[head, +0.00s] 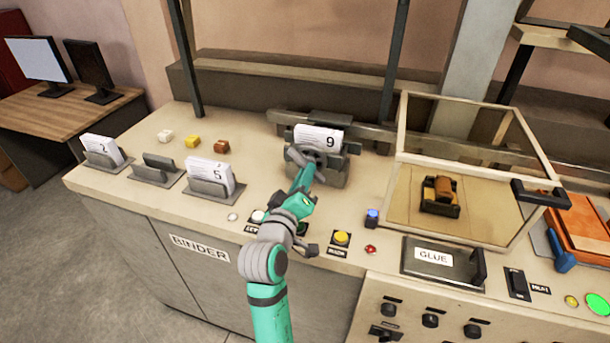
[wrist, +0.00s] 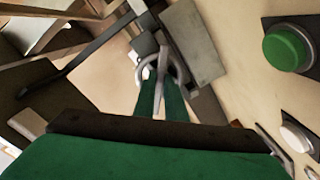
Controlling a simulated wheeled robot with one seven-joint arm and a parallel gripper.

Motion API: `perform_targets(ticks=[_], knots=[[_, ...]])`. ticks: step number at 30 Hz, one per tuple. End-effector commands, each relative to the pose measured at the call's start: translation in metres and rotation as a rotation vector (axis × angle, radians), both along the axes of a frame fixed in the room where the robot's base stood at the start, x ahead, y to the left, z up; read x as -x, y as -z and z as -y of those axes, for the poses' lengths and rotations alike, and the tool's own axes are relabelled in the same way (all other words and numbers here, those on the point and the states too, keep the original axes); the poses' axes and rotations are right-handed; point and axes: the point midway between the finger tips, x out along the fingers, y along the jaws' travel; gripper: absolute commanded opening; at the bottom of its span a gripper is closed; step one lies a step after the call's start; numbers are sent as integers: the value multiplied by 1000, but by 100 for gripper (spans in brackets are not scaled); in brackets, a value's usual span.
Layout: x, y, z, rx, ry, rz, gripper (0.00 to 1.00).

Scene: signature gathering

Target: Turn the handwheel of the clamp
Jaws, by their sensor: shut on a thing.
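The grey clamp (head: 328,172) stands at the back of the binder counter, with a white paper stack marked 9 (head: 318,138) held upright in it. My gripper (head: 303,163) reaches the front of the clamp, and my arm partly hides the handwheel. In the wrist view, the green fingers of my gripper (wrist: 160,88) are shut on the grey metal handwheel (wrist: 173,55). The wheel's curved rim and a spoke show at the fingertips. The exact contact is too small to tell.
Paper holders with stacks (head: 213,178) stand to the left. A glass-sided box (head: 470,165) stands to the right. Buttons, including a yellow one (head: 341,238) and a green one (wrist: 287,47), line the front edge. Dark posts rise behind.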

Motion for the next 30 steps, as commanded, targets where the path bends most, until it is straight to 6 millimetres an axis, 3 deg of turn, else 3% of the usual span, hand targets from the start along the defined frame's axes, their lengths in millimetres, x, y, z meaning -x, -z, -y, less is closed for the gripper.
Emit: perform_targets(ticks=[5, 6, 8, 20, 30], knots=[[1, 1, -1, 0, -1, -4, 0], [1, 1, -1, 0, -1, -3, 20], [1, 1, -1, 0, -1, -3, 30], [8, 0, -4, 2, -2, -1, 30], [64, 1, -22, 1, -4, -2, 30]])
